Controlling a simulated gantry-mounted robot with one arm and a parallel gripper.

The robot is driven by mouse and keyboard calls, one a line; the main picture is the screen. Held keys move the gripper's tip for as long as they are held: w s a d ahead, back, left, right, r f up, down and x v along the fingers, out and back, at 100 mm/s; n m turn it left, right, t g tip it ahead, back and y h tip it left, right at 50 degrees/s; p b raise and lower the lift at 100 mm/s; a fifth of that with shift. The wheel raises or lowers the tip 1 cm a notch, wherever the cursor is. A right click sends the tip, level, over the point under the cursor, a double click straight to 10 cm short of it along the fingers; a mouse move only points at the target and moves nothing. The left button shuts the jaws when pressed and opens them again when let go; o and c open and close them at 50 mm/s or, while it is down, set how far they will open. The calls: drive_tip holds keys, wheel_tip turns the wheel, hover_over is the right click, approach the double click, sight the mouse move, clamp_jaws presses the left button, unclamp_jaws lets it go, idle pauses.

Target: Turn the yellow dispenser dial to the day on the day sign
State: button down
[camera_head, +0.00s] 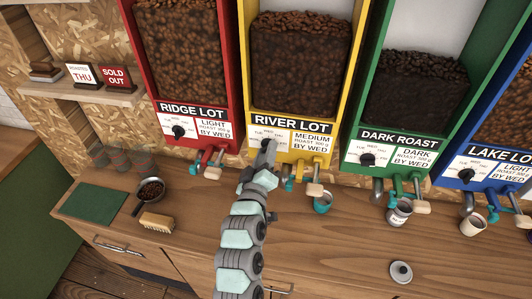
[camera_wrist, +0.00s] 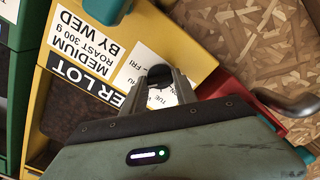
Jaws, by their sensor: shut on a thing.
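The yellow dispenser (camera_head: 246,75) is labelled RIVER LOT and stands between the red and green ones. Its black dial (camera_wrist: 160,74) sits on a white day plate on the front, left of the MEDIUM label. My gripper (camera_head: 268,146) reaches up to this dial, and its two fingers are shut on the knob. In the wrist view FRI and another day word show beside the knob; which day the dial points to I cannot tell, as the fingers hide much of it. The day sign (camera_head: 82,76) on the shelf at the left reads THU.
The red dispenser (camera_head: 147,60) and green dispenser (camera_head: 388,118) stand close on either side, with a blue one at the far right. Spouts and levers stick out below.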

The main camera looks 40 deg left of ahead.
drive_tip(key=c, duration=1)
unclamp_jaws()
drive_tip(key=shift+o, duration=0.2)
drive_tip(key=v, duration=1.1)
drive_tip(key=shift+w, duration=0.1)
